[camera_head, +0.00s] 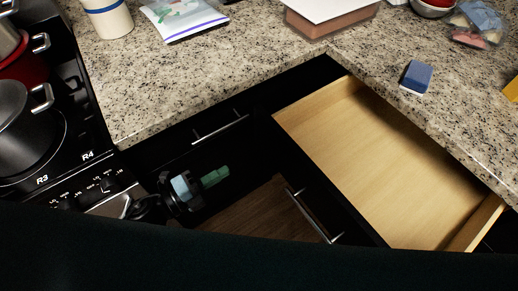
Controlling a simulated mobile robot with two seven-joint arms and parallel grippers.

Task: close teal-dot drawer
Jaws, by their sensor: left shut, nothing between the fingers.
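A wooden drawer (395,165) stands pulled out below the counter on the right, and its inside looks empty. Its dark front carries a silver bar handle (313,216). No teal dot shows on the part of the front that I see. My left gripper (222,176) is low in the gap left of the drawer, shut and empty, with pale blue and green finger parts. It is apart from the drawer front, to the left of the handle. My right gripper is not in view.
A closed dark drawer with a silver handle (221,129) is under the left counter. The stove with pots (27,125) is at the left. A blue sponge (416,77), a bag (184,17) and a box (331,14) lie on the granite counter (240,70).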

